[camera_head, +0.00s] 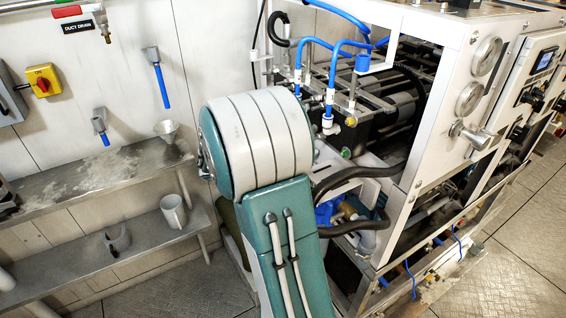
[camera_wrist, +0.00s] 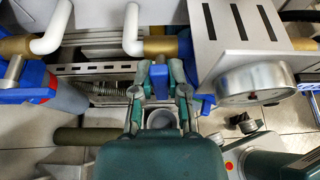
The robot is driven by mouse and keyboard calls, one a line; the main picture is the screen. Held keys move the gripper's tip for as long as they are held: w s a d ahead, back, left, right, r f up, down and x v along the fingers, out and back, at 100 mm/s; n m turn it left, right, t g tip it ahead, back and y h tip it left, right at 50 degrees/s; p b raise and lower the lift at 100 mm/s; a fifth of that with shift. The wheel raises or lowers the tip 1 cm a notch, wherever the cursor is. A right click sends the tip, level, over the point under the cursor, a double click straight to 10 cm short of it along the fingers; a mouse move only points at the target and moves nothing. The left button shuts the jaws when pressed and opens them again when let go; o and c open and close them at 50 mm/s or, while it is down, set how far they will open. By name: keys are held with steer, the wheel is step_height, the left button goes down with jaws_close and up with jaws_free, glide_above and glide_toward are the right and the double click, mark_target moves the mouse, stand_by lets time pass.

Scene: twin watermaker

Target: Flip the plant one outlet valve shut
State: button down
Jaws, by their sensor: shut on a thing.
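In the wrist view my gripper (camera_wrist: 160,78) reaches ahead with one finger on each side of a blue valve handle (camera_wrist: 160,79) and is shut on it. The handle sits just below a brass fitting (camera_wrist: 161,46) on a white pipe (camera_wrist: 131,30). Most of the valve body is hidden by the fingers and the handle. In the head view my arm's teal and white links stand in front of the machine and hide the gripper and the valve.
A second brass fitting (camera_wrist: 15,46) with a blue part is at the left of the wrist view. A slotted metal plate (camera_wrist: 238,35) and a round gauge (camera_wrist: 254,84) are close on the right. In the head view the white machine frame (camera_head: 433,130) is right of my arm; shelves (camera_head: 90,180) are left.

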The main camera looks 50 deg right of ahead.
steer(key=shift+s+f, duration=0.15)
steer(key=shift+f, duration=0.05)
stand_by(0.5)
steer(key=c, duration=0.6)
jaws_free()
steer(key=shift+c, duration=0.2)
steer(key=shift+r, duration=0.15)
